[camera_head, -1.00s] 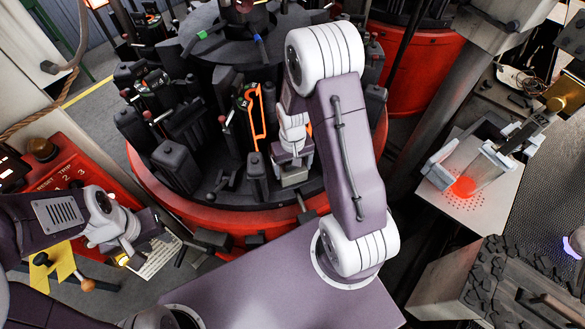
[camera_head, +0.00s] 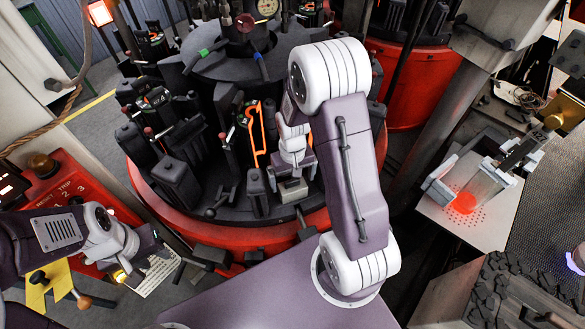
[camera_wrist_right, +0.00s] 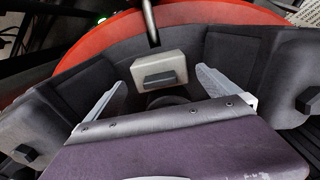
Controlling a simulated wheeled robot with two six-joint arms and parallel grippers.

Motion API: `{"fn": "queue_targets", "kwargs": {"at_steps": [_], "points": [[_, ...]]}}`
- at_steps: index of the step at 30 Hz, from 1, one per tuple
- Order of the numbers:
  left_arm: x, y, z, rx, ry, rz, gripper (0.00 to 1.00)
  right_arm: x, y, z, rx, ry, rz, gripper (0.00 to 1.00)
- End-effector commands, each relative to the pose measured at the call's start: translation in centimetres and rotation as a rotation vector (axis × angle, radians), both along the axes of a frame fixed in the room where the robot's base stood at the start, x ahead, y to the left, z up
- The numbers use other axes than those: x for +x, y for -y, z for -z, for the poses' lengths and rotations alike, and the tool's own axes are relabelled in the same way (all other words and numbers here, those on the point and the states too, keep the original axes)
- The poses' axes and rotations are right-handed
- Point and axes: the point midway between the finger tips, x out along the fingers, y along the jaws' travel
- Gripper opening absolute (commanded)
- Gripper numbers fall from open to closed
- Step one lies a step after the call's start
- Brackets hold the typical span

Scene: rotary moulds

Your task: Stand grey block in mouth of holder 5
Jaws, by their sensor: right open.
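The grey block (camera_head: 292,190) is pale, with a dark tab on its face. It is at the front of the dark rotary table (camera_head: 225,205). In the right wrist view the block (camera_wrist_right: 158,70) appears upright beyond my open fingers, between two dark holders. My right gripper (camera_head: 293,165) is just above and behind it in the head view; in the wrist view its fingers (camera_wrist_right: 160,90) are spread, with nothing between them. I cannot read which holder is number 5, nor see how deep the block sits. My left gripper (camera_head: 140,258) is at the lower left, its fingers unclear.
Several dark holders (camera_head: 176,185) and levers crowd the rotary table, with an orange-edged one (camera_head: 255,135) left of my right gripper. A red panel (camera_head: 65,195) stands at left. A plate with a glowing red spot (camera_head: 464,202) lies at right.

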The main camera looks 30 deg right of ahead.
Motion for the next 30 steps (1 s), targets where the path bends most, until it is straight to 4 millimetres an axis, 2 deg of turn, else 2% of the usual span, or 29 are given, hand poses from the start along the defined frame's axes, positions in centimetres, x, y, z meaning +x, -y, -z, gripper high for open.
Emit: {"fn": "queue_targets", "kwargs": {"at_steps": [1, 6, 12, 17, 30], "points": [[0.0, 0.0, -0.2, 0.0, 0.0, 0.0, 0.35, 0.2, 0.0, -1.4, -0.001, 0.007, 0.0, 1.0], [0.0, 0.0, -0.5, 0.0, 0.0, 0.0, 0.35, 0.2, 0.0, -5.4, -0.001, 0.007, 0.0, 1.0], [0.0, 0.0, -0.7, 0.0, 0.0, 0.0, 0.35, 0.1, 0.0, -8.4, 0.0, 0.003, 0.0, 1.0], [0.0, 0.0, -0.7, 0.0, 0.0, 0.0, 0.35, 0.0, 0.0, -9.2, 0.0, 0.001, 0.0, 1.0], [0.0, 0.0, -0.7, 0.0, 0.0, 0.0, 0.35, 0.0, 0.0, -9.2, 0.0, 0.0, 0.0, 1.0]]}}
